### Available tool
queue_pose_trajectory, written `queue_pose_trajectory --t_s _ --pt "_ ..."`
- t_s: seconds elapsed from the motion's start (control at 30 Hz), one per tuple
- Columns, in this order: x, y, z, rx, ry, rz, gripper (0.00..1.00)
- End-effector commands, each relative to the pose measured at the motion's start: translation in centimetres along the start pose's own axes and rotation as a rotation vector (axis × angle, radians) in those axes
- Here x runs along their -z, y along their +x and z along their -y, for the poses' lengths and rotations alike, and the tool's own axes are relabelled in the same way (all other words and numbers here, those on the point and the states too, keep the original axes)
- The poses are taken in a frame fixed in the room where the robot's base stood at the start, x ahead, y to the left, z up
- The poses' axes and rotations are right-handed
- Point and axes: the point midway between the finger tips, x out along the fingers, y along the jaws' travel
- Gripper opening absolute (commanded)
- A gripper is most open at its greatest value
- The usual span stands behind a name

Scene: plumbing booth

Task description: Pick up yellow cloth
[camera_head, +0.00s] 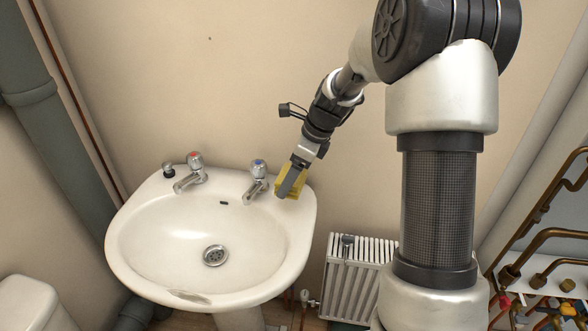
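The yellow cloth (298,184) is at the right back corner of the white sink (128,245), beside the blue-marked tap (258,177). It is small, and part of it is hidden behind my gripper. My gripper (287,189) points down at the cloth from above, with its fingers in front of it. The fingers overlap in this view, so I cannot tell whether they are open or shut on the cloth. I also cannot tell whether the cloth rests on the rim or is lifted a little.
The red-marked tap (193,174) and a black plug (168,171) stand at the sink's left back. A white radiator (350,295) is to the right below the sink. Copper pipes (545,240) are at the far right. The basin is empty, and a wall rises close behind.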

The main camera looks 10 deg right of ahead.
Motion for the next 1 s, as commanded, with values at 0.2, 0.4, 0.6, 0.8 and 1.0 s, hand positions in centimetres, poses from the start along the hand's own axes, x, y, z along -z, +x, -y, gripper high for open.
queue_pose_trajectory --t_s 0.2,0.4,0.6,0.8,1.0 --pt "0.5 -0.4 -6.2 0.0 -0.001 -0.001 0.55" --pt "0.9 -0.5 -11.0 0.0 -0.001 -0.001 0.55" --pt "1.1 -0.5 -13.9 0.001 -0.001 0.0 0.55" --pt "1.3 -0.5 -15.1 0.001 0.0 0.0 0.55" --pt "1.3 -0.5 -15.2 0.0 0.001 0.0 0.55"
